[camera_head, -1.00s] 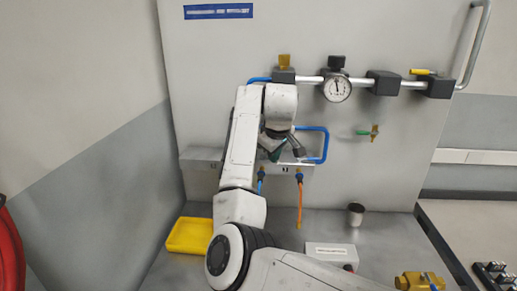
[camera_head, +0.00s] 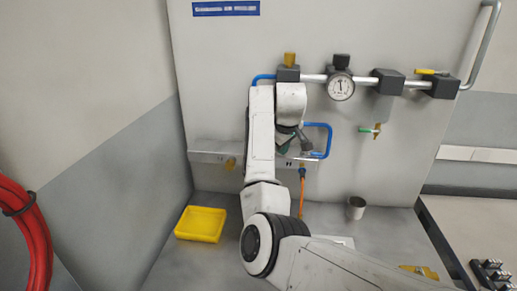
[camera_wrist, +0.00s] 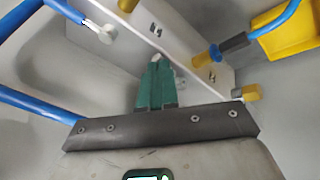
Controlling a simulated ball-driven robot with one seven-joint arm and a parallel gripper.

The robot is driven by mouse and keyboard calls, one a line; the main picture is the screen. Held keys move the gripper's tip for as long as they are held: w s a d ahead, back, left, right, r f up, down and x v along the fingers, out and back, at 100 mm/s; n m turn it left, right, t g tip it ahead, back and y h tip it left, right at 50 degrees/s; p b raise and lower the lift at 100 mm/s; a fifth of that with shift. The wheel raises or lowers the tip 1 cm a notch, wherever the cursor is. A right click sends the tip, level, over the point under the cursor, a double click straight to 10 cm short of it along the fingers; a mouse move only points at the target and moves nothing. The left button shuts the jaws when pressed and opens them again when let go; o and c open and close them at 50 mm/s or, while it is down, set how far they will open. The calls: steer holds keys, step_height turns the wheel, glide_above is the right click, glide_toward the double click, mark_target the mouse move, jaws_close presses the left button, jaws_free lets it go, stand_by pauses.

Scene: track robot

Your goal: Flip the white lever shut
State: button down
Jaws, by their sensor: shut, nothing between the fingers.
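My gripper (camera_head: 286,140) is at the grey bracket (camera_head: 210,151) on the wall panel, and the arm partly covers it in the head view. In the wrist view its green fingers (camera_wrist: 156,84) are together and empty, pointing at the pale bracket face (camera_wrist: 185,48). A small pale piece shows just past the fingertips; I cannot tell whether it is the white lever or whether they touch. A whitish fitting (camera_wrist: 105,33) ends a blue hose to the upper left. A yellow fitting (camera_wrist: 207,56) with a dark and blue hose sits to the right. No lever is clearly identifiable.
A blue looped tube (camera_head: 328,141) stands close right of my gripper. An orange hose (camera_head: 301,195) hangs below the bracket. A yellow tray (camera_head: 201,224) and a metal cup (camera_head: 356,208) stand on the bench. A gauge (camera_head: 341,87) and pipe are above. Red hoses (camera_head: 30,235) hang far left.

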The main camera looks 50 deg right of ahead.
steer(key=shift+w, duration=0.2)
steer(key=shift+w+a+r+p, duration=0.1)
steer(key=shift+w+a+p, duration=0.2)
steer(key=shift+w, duration=0.3)
steer(key=shift+w+a+r, duration=0.1)
steer(key=shift+r, duration=0.05)
